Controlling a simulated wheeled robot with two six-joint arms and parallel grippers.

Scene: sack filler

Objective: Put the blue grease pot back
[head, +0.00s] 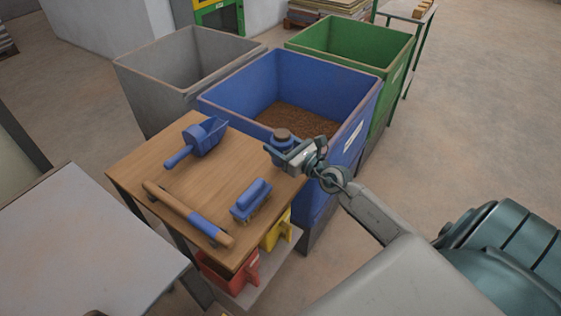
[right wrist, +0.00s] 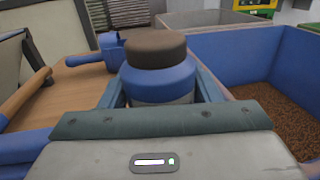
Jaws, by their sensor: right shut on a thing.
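The blue grease pot (head: 282,138) has a dark brown lid and a blue body. My right gripper (head: 281,152) is shut on it at the right back edge of the wooden table (head: 145,160), beside the blue bin. In the right wrist view the pot (right wrist: 160,75) stands upright between the fingers. Its lower part is hidden by the gripper, so I cannot tell whether it touches the table. My left gripper is not in view.
On the table lie a blue scoop (head: 197,140), a blue brush (head: 250,200) and a wooden bar with a blue sleeve (head: 188,213). The blue bin (head: 340,107) holds brown grains. A grey bin (head: 165,80) and a green bin (head: 350,42) flank it.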

